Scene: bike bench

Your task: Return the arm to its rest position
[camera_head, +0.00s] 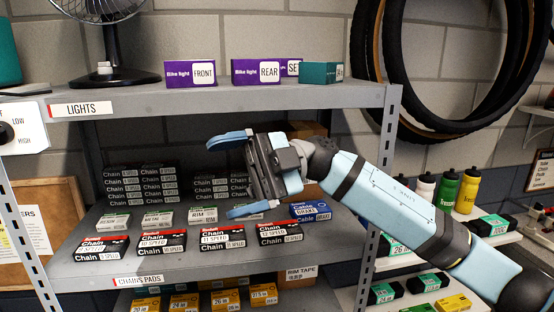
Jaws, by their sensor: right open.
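My right gripper (236,176) is open and empty. Its two blue fingers point left, one above the other, with a wide gap between them. Its arm comes in from the right, in front of the shelf unit's right post. The gripper is in front of the middle opening of the shelf unit (240,96), over the chain boxes, and hides part of the stock behind it. My left gripper is not in view.
Chain boxes (222,238) and a blue cable box (310,211) stand on the middle shelf. Bike light boxes (190,73) and a fan (110,40) stand on the top shelf. Tyres (392,70) hang at the right, above bottles (446,190) on a side shelf.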

